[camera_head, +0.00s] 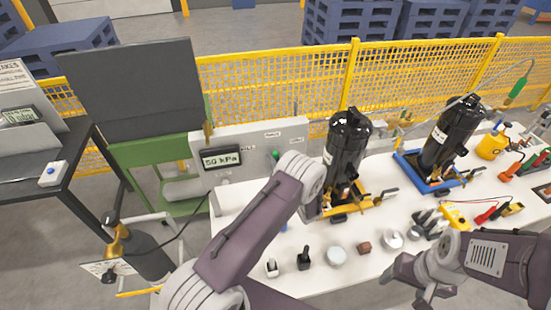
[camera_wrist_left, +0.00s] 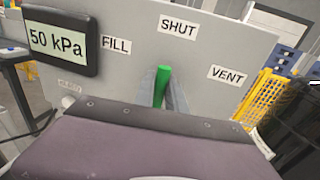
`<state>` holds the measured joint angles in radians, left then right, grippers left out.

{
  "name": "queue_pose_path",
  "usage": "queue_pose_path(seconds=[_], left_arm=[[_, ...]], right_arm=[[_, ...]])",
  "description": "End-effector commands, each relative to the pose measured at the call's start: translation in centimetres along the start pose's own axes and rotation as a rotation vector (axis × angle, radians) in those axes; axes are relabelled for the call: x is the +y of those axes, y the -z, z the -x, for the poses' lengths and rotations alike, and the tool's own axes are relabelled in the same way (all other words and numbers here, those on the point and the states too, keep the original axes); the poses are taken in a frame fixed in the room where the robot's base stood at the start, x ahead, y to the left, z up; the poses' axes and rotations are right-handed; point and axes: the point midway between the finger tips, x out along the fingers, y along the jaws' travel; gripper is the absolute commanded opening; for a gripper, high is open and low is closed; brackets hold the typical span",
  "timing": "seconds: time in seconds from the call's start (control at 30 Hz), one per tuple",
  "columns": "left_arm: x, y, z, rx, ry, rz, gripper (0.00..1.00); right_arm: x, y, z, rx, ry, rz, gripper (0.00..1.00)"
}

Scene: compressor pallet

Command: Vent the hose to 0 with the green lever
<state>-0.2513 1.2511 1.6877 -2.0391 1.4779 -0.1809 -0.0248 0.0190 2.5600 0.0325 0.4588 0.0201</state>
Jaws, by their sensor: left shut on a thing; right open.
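The green lever (camera_wrist_left: 162,84) stands nearly upright on the grey panel (camera_wrist_left: 215,45), below the SHUT label (camera_wrist_left: 178,26). The FILL label (camera_wrist_left: 116,45) is to its left and the VENT label (camera_wrist_left: 227,75) to its right. My left gripper (camera_wrist_left: 164,92) is shut on the lever, one finger on each side. In the head view, a bit of the lever (camera_head: 276,155) shows beside my left wrist, which hides the fingers. The display (camera_head: 221,159) reads 50 kPa. My right gripper (camera_head: 421,293) is open and empty at the front of the table.
Two black compressors (camera_head: 347,145) (camera_head: 452,133) stand on the white table (camera_head: 315,275). Small parts lie along its front. A dark gas cylinder (camera_head: 148,258) stands at the left. A yellow mesh fence (camera_head: 270,90) runs behind.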

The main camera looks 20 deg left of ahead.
Motion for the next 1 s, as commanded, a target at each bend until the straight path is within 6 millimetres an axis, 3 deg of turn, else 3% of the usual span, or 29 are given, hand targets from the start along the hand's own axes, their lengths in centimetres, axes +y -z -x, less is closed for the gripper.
queue_pose_path(seconds=[0.57, 1.0], left_arm=[[-0.2, 0.1, 0.0, -0.005, 0.0, -0.015, 0.0], [-2.9, 1.0, 0.6, -0.061, 0.001, -0.285, 0.0]], right_arm=[[0.0, 0.0, -0.4, 0.0, 0.0, 0.0, 0.71], [0.1, -0.5, -4.9, 0.0, 0.0, 0.0, 0.71]])
